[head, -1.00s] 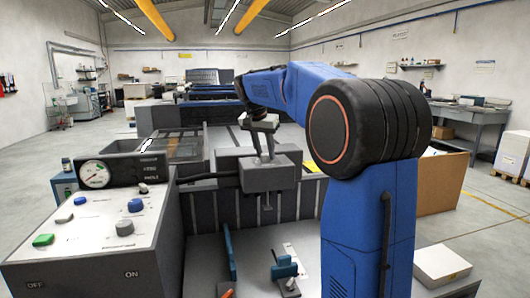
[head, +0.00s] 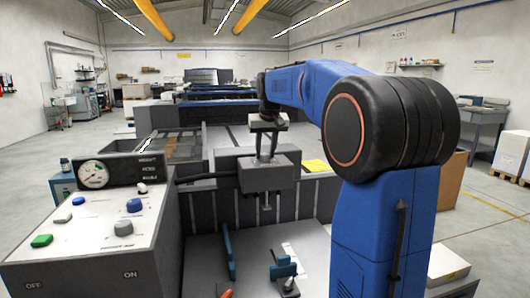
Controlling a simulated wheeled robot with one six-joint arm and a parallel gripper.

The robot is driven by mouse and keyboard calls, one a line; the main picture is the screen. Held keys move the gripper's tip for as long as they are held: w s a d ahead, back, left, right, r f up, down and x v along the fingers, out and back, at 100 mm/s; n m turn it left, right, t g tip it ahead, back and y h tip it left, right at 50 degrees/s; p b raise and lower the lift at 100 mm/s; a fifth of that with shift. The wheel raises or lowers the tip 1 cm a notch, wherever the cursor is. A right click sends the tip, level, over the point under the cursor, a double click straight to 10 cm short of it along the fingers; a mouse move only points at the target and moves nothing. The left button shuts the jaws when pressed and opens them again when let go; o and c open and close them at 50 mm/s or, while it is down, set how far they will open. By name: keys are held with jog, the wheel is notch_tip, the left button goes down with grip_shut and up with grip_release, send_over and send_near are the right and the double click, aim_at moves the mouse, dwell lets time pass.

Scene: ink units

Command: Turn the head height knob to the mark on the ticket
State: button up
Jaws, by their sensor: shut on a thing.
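My gripper (head: 268,147) is at the end of the blue arm, pointing down at the top of the dark grey print head block (head: 267,171). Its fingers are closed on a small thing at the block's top. That thing is mostly hidden by the fingers; from its place it looks like the head height knob. A thin rod hangs below the block. A yellow sheet (head: 316,167) lies behind the block to the right, and a white slip (head: 292,254) lies on the grey bed below. I cannot tell which is the ticket, and no mark is readable.
A control panel (head: 92,232) with coloured knobs, ON and OFF labels and a round gauge (head: 93,175) stands at the left. A dark cable runs left from the block.

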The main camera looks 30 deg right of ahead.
dwell(0.3)
jog(key=o, duration=1)
jog(key=shift+o, duration=0.2)
jog(key=shift+r, duration=0.1)
jog(key=v, duration=1.7)
jog(key=shift+s, duration=0.2)
